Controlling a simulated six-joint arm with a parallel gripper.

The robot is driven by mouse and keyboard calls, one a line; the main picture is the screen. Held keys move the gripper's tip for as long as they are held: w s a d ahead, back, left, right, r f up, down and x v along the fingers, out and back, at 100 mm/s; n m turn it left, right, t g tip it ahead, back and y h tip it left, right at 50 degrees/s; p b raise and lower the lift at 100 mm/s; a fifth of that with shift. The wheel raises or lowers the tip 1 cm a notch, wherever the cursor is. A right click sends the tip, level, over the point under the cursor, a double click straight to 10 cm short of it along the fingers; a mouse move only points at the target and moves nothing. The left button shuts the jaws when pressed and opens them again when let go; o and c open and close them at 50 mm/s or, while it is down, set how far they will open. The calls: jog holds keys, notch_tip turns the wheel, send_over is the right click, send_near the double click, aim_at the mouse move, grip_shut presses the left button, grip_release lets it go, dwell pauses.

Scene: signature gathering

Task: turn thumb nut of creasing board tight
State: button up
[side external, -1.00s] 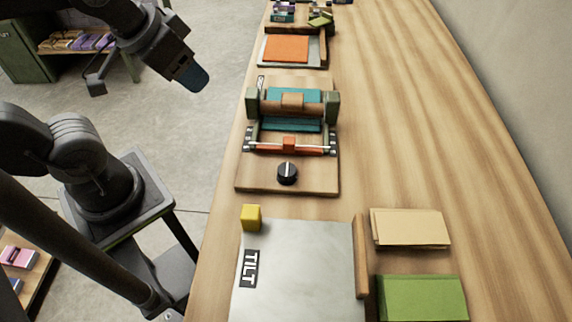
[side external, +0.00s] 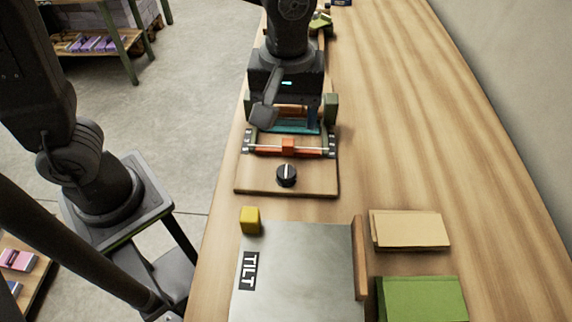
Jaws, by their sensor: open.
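The creasing board (side external: 257,182) is a wooden base on the bench, with green end posts, a roller, teal sheet and an orange-red bar (side external: 268,149). A round black knob with a white line (side external: 286,176), which looks like the thumb nut, sits on the near part of the base. My gripper (side external: 289,116) is open, above the far part of the board, behind the knob and apart from it. My gripper hides most of the roller and teal sheet. I cannot tell whether it touches anything there.
A yellow block (side external: 250,220) stands by a grey plate marked TILT (side external: 310,270), with a wooden strip (side external: 360,262) along its right edge. Tan sheets (side external: 410,230) and a green stack (side external: 424,299) lie to the right. The bench's right side (side external: 430,130) is clear.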

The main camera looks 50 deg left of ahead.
aim_at(286, 171)
notch_tip(286, 171, down, 13)
jog(key=shift+f, duration=0.15)
dwell(0.4)
jog(key=c, duration=0.9)
